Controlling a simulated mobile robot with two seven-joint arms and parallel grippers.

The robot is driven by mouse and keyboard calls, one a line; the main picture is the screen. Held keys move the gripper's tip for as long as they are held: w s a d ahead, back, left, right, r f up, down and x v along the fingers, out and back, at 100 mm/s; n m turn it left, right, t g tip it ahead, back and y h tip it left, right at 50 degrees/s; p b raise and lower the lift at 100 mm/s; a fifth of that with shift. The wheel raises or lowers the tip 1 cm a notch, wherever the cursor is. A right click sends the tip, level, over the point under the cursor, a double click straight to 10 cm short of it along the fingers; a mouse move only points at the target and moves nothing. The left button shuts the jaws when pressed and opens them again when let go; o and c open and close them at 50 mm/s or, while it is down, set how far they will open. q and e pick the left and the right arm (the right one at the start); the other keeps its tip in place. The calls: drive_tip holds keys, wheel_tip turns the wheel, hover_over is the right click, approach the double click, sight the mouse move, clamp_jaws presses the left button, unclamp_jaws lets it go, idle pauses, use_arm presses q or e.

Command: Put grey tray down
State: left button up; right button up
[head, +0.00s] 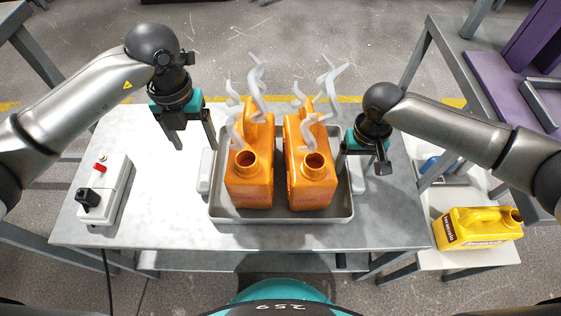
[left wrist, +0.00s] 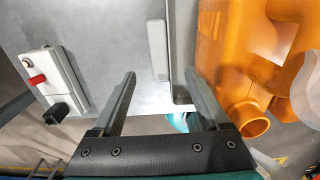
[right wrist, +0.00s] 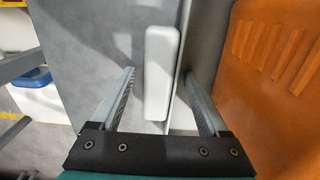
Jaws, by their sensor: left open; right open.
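The grey tray (head: 281,214) rests on the table (head: 130,215) and holds two orange jerry cans, the left one (head: 249,186) and the right one (head: 312,186), both upright. Translucent pale twisted shapes (head: 256,85) stand over the cans. My left gripper (head: 195,145) is open and empty, above and left of the tray's left handle (head: 205,172); that handle also shows in the left wrist view (left wrist: 157,50). My right gripper (head: 362,165) is open at the tray's right side. In the right wrist view the white right handle (right wrist: 161,72) lies between its fingers, with no grip on it.
A white switch box (head: 103,190) with red and black knobs sits at the table's left. A yellow jerry can (head: 477,228) lies on a lower stand (head: 450,262) at the right. A purple frame (head: 515,85) stands at the far right.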

drive_tip(key=shift+r, duration=0.1)
use_arm(q)
drive_tip(key=shift+r, duration=0.65)
use_arm(e)
wheel_tip(320, 180, up, 12)
use_arm(q)
drive_tip(key=shift+s, duration=0.1)
use_arm(e)
drive_tip(key=shift+s, duration=0.1)
idle(0.4)
